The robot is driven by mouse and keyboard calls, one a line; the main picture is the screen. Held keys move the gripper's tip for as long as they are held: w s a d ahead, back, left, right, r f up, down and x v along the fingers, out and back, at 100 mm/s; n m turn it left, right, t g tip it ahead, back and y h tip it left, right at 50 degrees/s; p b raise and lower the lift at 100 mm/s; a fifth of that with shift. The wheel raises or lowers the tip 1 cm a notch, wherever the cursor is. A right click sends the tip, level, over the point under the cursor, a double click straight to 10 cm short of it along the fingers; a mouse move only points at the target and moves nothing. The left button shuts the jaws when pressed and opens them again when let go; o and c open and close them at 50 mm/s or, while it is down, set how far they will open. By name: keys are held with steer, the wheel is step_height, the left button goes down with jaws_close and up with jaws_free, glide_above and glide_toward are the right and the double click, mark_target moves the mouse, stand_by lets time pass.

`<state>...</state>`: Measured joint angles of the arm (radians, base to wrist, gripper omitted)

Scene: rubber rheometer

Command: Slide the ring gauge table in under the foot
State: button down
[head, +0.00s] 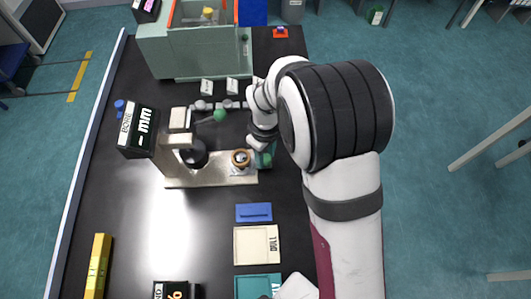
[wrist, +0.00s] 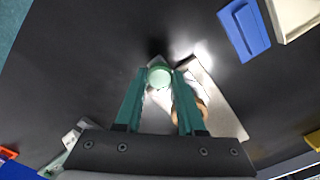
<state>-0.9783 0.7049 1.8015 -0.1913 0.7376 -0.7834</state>
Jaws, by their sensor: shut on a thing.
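The gauge stand (head: 170,170) has a pale metal base plate, an upright and a head over the left part of the plate. A dark round part (head: 194,155) shows under the head; I cannot make out the foot itself. The ring gauge table, with a brass-coloured ring (head: 241,157) on it, is at the plate's right end, apart from the upright. My gripper (head: 265,158) is at the table's right side. In the wrist view my gripper (wrist: 160,85) is shut on a pale green round knob (wrist: 160,76). The ring (wrist: 200,108) is partly hidden behind the right finger.
A black "mm" display (head: 140,130) stands at the left. A lever with a green ball (head: 220,115) lies behind the table. A green machine (head: 195,50) is at the back. A blue block (head: 254,212) and a cream tray (head: 257,246) are in front.

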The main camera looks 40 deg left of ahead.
mark_target(235, 157)
stand_by(0.8)
steer(key=s+a, duration=0.5)
steer(key=shift+s+a, duration=0.2)
steer(key=shift+a, duration=0.05)
steer(key=c, duration=0.5)
jaws_free()
step_height(235, 157, up, 16)
